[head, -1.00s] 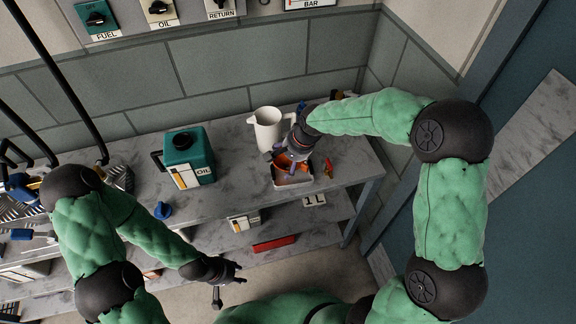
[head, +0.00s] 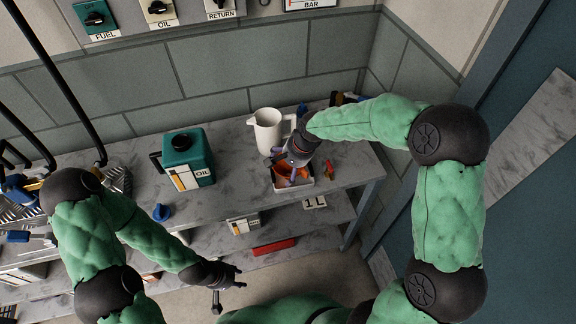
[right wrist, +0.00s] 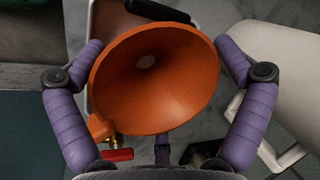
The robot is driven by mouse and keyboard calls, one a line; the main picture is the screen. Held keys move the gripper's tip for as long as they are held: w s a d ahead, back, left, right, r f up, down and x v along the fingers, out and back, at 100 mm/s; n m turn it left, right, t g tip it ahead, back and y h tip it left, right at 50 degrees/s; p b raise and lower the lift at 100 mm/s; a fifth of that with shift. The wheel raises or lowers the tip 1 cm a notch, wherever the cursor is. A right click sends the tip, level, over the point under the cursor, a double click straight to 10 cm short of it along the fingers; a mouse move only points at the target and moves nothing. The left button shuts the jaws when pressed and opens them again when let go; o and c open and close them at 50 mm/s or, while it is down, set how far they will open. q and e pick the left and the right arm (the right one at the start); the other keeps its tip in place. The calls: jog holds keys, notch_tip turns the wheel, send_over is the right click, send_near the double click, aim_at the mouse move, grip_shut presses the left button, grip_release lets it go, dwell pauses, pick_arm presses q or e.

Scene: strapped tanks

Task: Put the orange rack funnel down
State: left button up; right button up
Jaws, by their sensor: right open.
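The orange rack funnel (head: 284,181) sits at the white tray (head: 298,188) on the marble shelf. In the right wrist view, the funnel (right wrist: 155,85) shows its wide mouth and dark inside towards the camera. My right gripper (head: 291,172) is open, with purple fingers on either side of the funnel; it also shows in the right wrist view (right wrist: 160,68). The fingers are close to the rim; I cannot tell whether they touch it. The funnel's underside is hidden. My left gripper (head: 232,282) is held low in front of the shelf, fingers spread and empty.
A white jug (head: 268,131) stands behind the tray. A green oil can (head: 188,158) and a blue cap-like piece (head: 161,212) are to the left. A red-handled valve (head: 329,168) is right of the tray. The shelf between can and tray is clear.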

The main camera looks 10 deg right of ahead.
aim_at(299, 170)
jog(key=p+v, duration=0.4)
jog(key=v, duration=0.8)
jog(key=shift+r+p, duration=0.2)
jog(key=shift+p, duration=0.1)
